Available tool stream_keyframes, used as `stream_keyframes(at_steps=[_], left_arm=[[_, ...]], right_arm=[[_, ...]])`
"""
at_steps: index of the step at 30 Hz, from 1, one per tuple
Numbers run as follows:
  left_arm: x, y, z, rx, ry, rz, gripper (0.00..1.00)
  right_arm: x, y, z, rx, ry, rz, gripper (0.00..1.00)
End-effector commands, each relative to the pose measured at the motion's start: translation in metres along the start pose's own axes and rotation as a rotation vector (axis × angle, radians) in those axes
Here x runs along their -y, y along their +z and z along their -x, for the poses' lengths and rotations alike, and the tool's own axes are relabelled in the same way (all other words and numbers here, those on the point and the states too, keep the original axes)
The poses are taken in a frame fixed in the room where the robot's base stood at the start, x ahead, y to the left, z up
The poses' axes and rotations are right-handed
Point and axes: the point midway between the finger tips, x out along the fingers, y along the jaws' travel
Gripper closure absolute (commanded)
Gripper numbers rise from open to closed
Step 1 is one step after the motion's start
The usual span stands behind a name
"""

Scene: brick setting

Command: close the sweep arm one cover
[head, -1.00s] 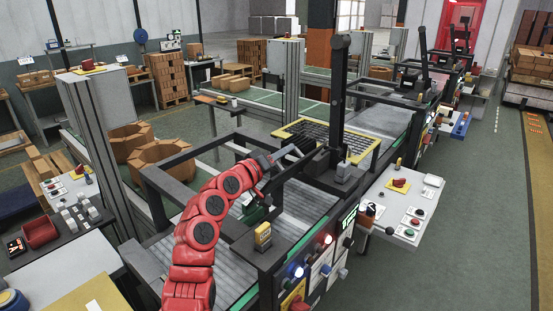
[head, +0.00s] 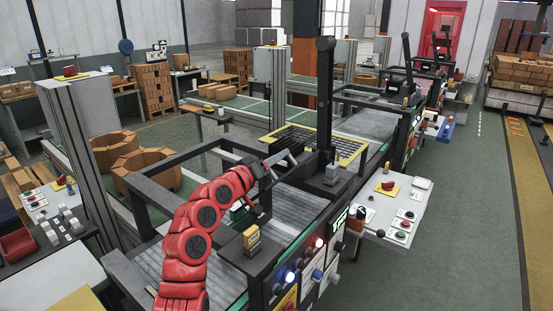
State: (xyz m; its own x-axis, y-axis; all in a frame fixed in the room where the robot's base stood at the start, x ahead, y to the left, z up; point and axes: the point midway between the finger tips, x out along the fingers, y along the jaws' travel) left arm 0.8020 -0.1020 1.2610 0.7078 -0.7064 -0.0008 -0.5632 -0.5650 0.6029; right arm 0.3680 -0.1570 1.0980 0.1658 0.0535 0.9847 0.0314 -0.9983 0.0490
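My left gripper (head: 281,160), at the end of my red arm, is above the near roller conveyor, by the dark frame (head: 212,141) over it. Its grey fingers are small against the dark parts, so I cannot tell whether they are open or shut, or whether they touch anything. A tall dark upright post (head: 325,95) stands just right of the gripper. I cannot tell for sure which part is the sweep arm one cover, and part of the machine is hidden behind my arm. My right gripper is not in view.
A control panel (head: 312,262) with lit buttons fronts the conveyor. A side table (head: 393,205) with buttons stands to its right. A yellow-edged grid (head: 318,142) lies behind the gripper. Cartons (head: 147,165) are at the left. Green floor (head: 450,230) is clear at the right.

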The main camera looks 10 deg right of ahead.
Motion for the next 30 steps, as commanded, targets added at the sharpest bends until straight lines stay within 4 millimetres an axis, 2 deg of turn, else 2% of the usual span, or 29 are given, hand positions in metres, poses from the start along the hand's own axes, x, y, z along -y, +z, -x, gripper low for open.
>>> stream_keyframes(at_steps=[9,14,20,30], left_arm=[[-0.001,0.0,0.001,-0.001,0.003,0.0,0.53],[-0.001,-0.001,0.015,-0.006,0.006,-0.003,0.53],[0.003,0.002,0.052,-0.004,0.001,-0.001,0.53],[0.003,0.001,0.133,-0.007,0.001,0.0,0.53]], right_arm=[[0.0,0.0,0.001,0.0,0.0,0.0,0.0],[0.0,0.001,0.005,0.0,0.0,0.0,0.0],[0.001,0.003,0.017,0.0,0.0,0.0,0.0],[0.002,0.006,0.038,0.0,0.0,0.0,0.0]])
